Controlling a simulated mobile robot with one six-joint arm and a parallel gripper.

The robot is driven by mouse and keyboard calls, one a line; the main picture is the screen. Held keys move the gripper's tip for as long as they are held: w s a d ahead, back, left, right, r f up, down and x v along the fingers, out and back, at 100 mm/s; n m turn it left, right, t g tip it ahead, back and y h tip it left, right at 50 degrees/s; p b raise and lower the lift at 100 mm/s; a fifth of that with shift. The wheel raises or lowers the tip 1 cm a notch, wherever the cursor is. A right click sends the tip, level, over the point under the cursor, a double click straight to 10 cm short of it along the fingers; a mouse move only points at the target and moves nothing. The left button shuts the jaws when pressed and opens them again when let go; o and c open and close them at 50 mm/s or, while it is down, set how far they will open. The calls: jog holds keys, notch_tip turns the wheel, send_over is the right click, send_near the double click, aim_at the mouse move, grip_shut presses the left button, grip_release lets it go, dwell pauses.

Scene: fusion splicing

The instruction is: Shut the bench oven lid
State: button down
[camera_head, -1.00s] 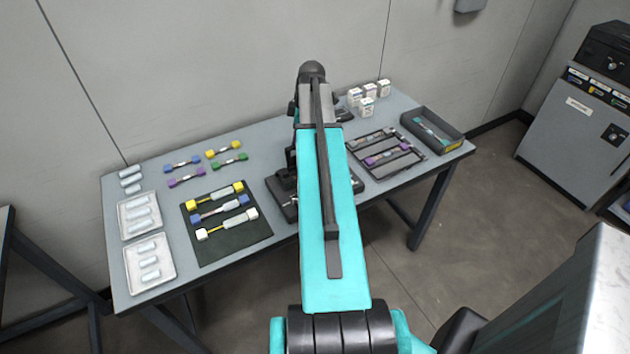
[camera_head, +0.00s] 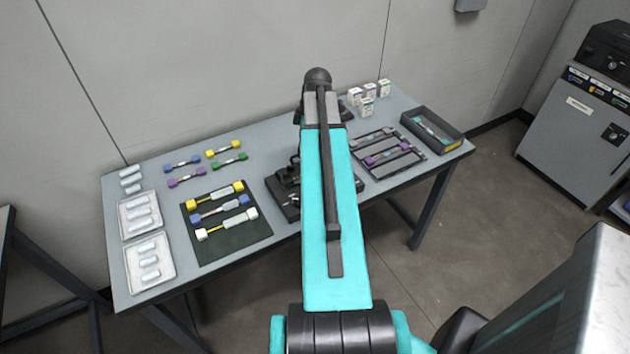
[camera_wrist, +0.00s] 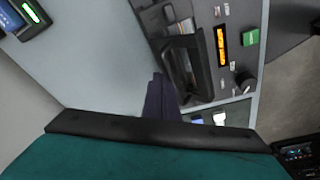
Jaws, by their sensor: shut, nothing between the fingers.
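The bench oven (camera_wrist: 236,75) appears to be the dark unit with an orange display, a green button and a black knob in the wrist view. A black framed part, likely its lid (camera_wrist: 203,75), lies at the unit's left side; I cannot tell how far open it is. My gripper (camera_wrist: 158,80) is shut and empty, its dark fingers at the lower left edge of that frame. I cannot tell whether they touch it. In the head view my arm hides most of the black equipment (camera_head: 284,190) on the table, and the gripper is hidden there.
The table (camera_head: 150,180) holds a dark mat (camera_head: 240,240) with connectors to the left, white trays (camera_head: 160,280) at the far left, and a black rack (camera_head: 410,165) and an open box (camera_head: 455,140) to the right. Small white boxes (camera_head: 366,105) stand behind.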

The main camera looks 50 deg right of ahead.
jog(key=shift+s+a, duration=0.1)
jog(key=shift+s, duration=0.2)
jog(key=shift+s+a, duration=0.35)
jog(key=shift+s, duration=0.45)
jog(key=shift+w, duration=0.1)
jog(key=shift+r, duration=0.1)
notch_tip(320, 180, up, 7)
jog(key=w+p, duration=0.1)
jog(key=p, duration=0.3)
jog(key=shift+d+p, duration=0.3)
dwell(0.8)
